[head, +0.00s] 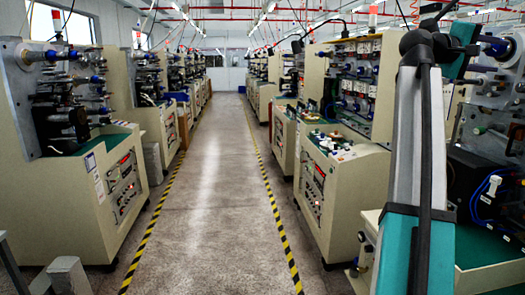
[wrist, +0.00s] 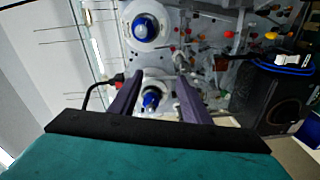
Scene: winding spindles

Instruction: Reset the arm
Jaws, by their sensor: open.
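My arm (head: 408,160) rises at the right of the head view, with teal and grey links and a black joint near the top. My gripper is not clearly visible there. In the wrist view my gripper (wrist: 157,80) shows two dark fingers spread apart, with nothing held between them. Beyond the fingers is a winding machine's grey panel (wrist: 215,50). A blue-tipped spindle (wrist: 151,100) shows between the fingers, and a white disc with a blue hub (wrist: 146,27) lies above it. I cannot tell how far the fingertips are from the spindle.
A grey floor aisle (head: 205,190) runs clear between yellow-black floor lines. Beige winding machines line the left (head: 75,195) and the right (head: 335,200). A machine with a black box (head: 475,185) stands close beside my arm. The black box also shows in the wrist view (wrist: 270,95).

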